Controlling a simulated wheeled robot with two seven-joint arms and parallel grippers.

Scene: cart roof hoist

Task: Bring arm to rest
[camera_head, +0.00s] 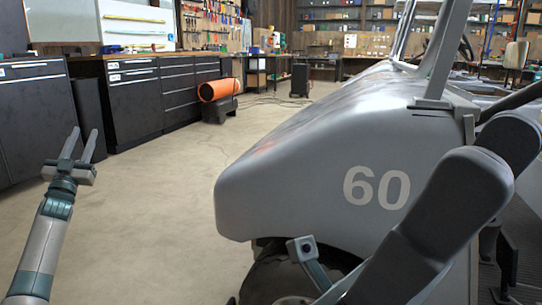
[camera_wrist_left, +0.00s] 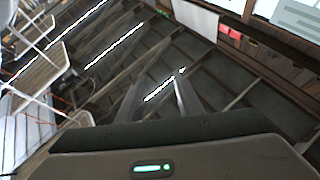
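My left gripper (camera_head: 82,143) is raised at the left of the head view, fingers pointing up. Its two fingers are spread apart with nothing between them. In the left wrist view the fingers of my left gripper (camera_wrist_left: 158,95) also stand apart and empty, against the dark ceiling beams and light strips. A grey cart (camera_head: 310,140) marked 60 stands at the right, well apart from my left gripper. I cannot make out my right gripper; dark rounded shapes cover the lower right of the head view.
Dark drawer cabinets (camera_head: 135,100) line the left side behind my left gripper. An orange cylinder (camera_head: 219,89) sits on a dark stand farther back. The concrete floor (camera_head: 165,195) between the cabinets and cart is clear, apart from a thin cable. A wheel shows under the cart's front.

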